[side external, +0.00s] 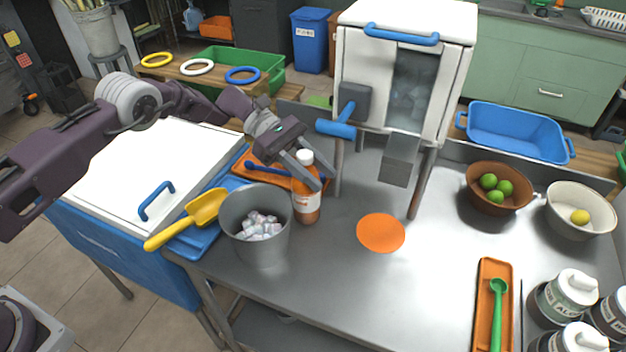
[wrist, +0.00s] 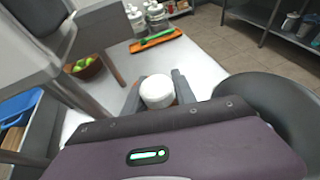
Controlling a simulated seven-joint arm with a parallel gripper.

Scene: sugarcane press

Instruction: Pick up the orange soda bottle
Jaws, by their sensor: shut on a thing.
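The orange soda bottle (side external: 307,206) has a white cap and a pale label. It stands upright on the steel table, just right of the grey ice bucket (side external: 240,222). My gripper (side external: 308,172) is shut on the bottle at its upper part, below the cap. In the wrist view the bottle's white cap (wrist: 157,91) sits between the two fingers of my gripper (wrist: 160,95). The bottle's body is mostly hidden under the cap in that view. I cannot tell whether its base touches the table.
The press machine (side external: 440,75) stands behind and right of the bottle. An orange disc (side external: 381,233) lies on the table to the right. A yellow scoop (side external: 190,219) lies left of the bucket. The table's front middle is clear.

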